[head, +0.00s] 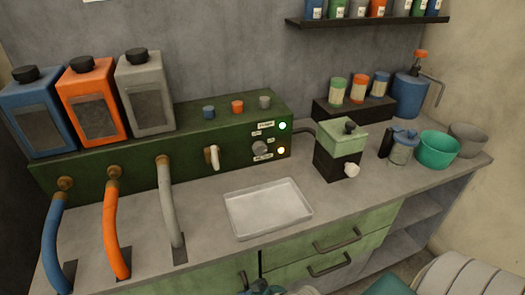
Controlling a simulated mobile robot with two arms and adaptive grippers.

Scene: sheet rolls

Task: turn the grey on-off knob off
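A round grey knob (260,148) sits on the front of the long dark green machine (235,125), near its right end. Small white labels with dark print are above and below it, too small to read surely. A green light (282,126) glows at the upper right of the knob, and a yellowish light (281,150) glows to its right. The knob's pointer direction is too small to make out. Neither of my grippers shows; only parts of my arms appear at the bottom edge.
A pale lever (213,157) sits left of the knob. A white tray (267,209) lies on the counter in front of the panel. Blue, orange and grey hoses (170,205) curve down at left. A green-and-black pump (340,150) stands at right.

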